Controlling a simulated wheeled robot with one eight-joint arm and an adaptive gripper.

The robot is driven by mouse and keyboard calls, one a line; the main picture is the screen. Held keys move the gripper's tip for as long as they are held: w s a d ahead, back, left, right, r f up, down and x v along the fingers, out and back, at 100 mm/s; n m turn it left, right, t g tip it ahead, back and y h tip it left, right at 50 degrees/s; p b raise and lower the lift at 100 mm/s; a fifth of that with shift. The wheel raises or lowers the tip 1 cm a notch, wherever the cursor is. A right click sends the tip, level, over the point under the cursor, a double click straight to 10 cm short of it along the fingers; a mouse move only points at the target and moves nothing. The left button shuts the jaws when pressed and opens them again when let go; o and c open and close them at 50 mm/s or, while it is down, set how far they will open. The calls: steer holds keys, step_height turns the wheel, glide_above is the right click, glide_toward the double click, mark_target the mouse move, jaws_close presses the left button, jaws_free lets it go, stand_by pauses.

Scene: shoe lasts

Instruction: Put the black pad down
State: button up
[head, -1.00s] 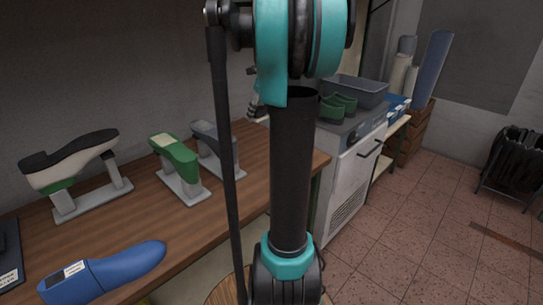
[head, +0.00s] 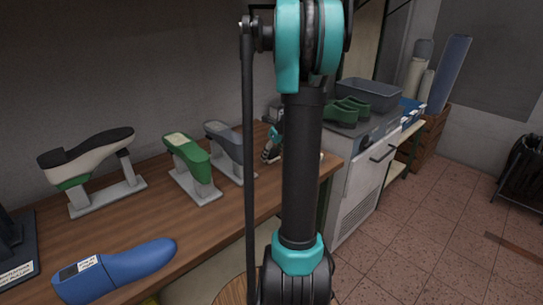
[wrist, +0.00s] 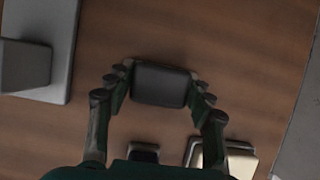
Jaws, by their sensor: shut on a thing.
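The black pad (wrist: 160,85) is a small dark rounded block between the fingertips in the wrist view. My gripper (wrist: 161,84) is shut on it, with a finger at each side. The wooden bench top (wrist: 250,70) lies below it; I cannot tell whether the pad touches the wood. In the head view my gripper (head: 271,150) shows low over the far right part of the bench, partly behind my arm. The pad cannot be made out there.
A grey last on a stand (head: 229,150) is left of the gripper; a stand base (wrist: 64,40) shows in the wrist view. A cream-and-gold object (wrist: 228,160) lies nearby. A green last (head: 190,165) and blue last (head: 115,270) are further left.

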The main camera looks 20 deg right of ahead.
steer(key=shift+f, duration=0.3)
steer(key=shift+f, duration=0.2)
steer(key=o, duration=1.3)
steer(key=shift+r, duration=0.2)
steer(key=v, duration=1.2)
